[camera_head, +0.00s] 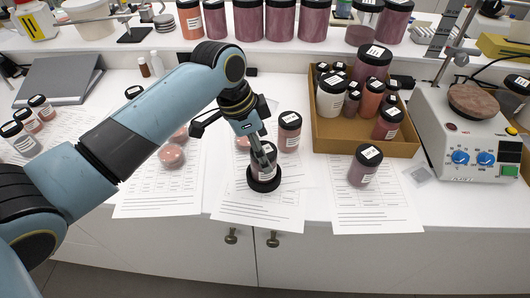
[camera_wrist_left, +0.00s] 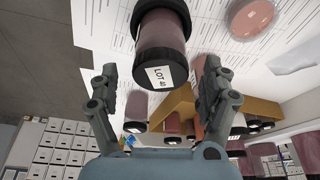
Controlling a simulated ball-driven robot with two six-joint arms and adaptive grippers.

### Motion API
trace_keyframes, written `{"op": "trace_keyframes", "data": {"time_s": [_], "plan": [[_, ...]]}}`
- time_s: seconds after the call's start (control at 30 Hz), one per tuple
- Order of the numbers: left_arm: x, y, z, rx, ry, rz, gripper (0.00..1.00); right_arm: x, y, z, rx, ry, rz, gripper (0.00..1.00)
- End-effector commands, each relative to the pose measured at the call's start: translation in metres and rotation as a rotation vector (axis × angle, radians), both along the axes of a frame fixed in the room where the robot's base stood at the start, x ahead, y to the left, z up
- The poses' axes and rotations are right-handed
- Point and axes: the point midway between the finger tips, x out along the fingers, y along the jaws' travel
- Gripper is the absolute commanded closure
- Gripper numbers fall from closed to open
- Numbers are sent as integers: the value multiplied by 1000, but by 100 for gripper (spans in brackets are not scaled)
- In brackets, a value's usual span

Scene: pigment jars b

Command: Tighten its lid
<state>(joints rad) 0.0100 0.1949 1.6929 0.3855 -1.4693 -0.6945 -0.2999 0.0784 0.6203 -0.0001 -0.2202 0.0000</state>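A maroon pigment jar (camera_head: 266,168) with a black lid stands in a black round holder (camera_head: 263,184) on a printed sheet near the front of the bench. My left gripper (camera_head: 262,150) is above the jar, pointing down, and partly hides it. In the left wrist view the jar (camera_wrist_left: 162,38) shows its black lid (camera_wrist_left: 166,74) with a white "LOT 40" label. The gripper's two fingers (camera_wrist_left: 161,78) are open on either side of the lid, with a gap at each side. I cannot tell how tightly the lid sits. My right gripper is in neither view.
Another lidded jar (camera_head: 289,133) stands close behind the gripper. One more jar (camera_head: 364,166) stands to the right on a sheet. A cardboard tray (camera_head: 330,136) of jars and a hotplate stirrer (camera_head: 465,140) lie further right. Pigment dishes (camera_head: 171,156) are left. The bench front edge is near.

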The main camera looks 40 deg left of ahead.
Motion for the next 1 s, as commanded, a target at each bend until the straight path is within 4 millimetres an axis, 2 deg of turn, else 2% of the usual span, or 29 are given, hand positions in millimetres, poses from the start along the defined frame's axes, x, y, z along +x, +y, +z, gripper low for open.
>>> {"op": "trace_keyframes", "data": {"time_s": [0.27, 0.37, 0.7, 0.83, 1.0], "plan": [[-1, 2, 7, 1, -2, 2, 19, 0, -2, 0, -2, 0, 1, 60], [-4, 5, 21, 3, -4, -1, 19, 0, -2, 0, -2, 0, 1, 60], [-21, 19, 91, 3, -4, -3, 19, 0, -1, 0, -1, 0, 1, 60], [-24, 23, 107, 2, -2, 0, 19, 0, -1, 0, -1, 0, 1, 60], [-27, 23, 115, 0, 0, 0, 19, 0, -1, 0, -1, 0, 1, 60]]}}
